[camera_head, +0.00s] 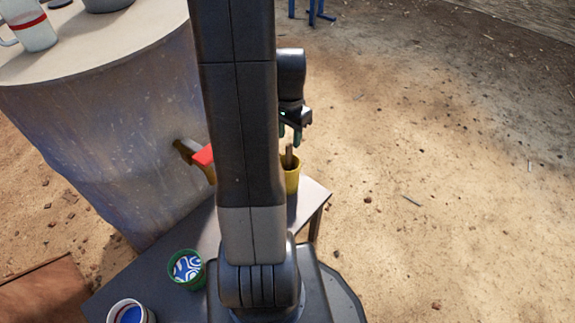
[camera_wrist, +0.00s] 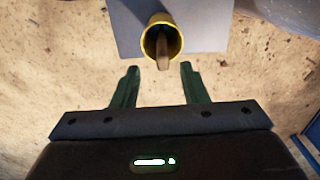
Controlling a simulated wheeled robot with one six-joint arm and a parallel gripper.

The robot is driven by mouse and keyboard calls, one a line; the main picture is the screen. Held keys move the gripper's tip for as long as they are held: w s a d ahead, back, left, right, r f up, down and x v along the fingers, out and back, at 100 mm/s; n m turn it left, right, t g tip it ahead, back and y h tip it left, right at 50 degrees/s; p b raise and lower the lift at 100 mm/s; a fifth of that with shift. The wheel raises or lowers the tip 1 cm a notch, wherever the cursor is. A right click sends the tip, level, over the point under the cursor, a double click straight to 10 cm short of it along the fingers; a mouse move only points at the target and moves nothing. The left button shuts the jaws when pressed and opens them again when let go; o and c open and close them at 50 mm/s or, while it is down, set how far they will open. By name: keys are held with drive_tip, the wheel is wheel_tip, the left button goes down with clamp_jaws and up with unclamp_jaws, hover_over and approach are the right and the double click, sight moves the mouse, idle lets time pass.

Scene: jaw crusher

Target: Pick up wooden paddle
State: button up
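The wooden paddle (camera_head: 289,155) stands in a yellow cup (camera_head: 292,180) near the table's far right corner. In the wrist view the paddle (camera_wrist: 162,50) rises out of the yellow cup (camera_wrist: 174,28), its end toward my gripper. My gripper (camera_head: 291,133) is just above the paddle in the head view. In the wrist view my gripper (camera_wrist: 159,68) has its two green fingers apart, with nothing between them; the paddle's end shows just beyond the gap. My arm hides part of the table in the head view.
The small grey table (camera_head: 225,228) also holds a green can (camera_head: 187,270) and a white mug (camera_head: 126,312) near its front. A red object (camera_head: 204,156) is partly behind my arm. A large metal drum (camera_head: 110,130) stands left. Sandy ground at right is clear.

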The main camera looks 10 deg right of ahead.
sight(289, 152)
drive_tip(key=f+b, duration=0.1)
drive_tip(key=f, duration=0.3)
drive_tip(key=f+b, duration=0.2)
drive_tip(key=f, duration=0.2)
drive_tip(key=shift+w, duration=0.2)
drive_tip(key=shift+r, duration=0.15)
clamp_jaws()
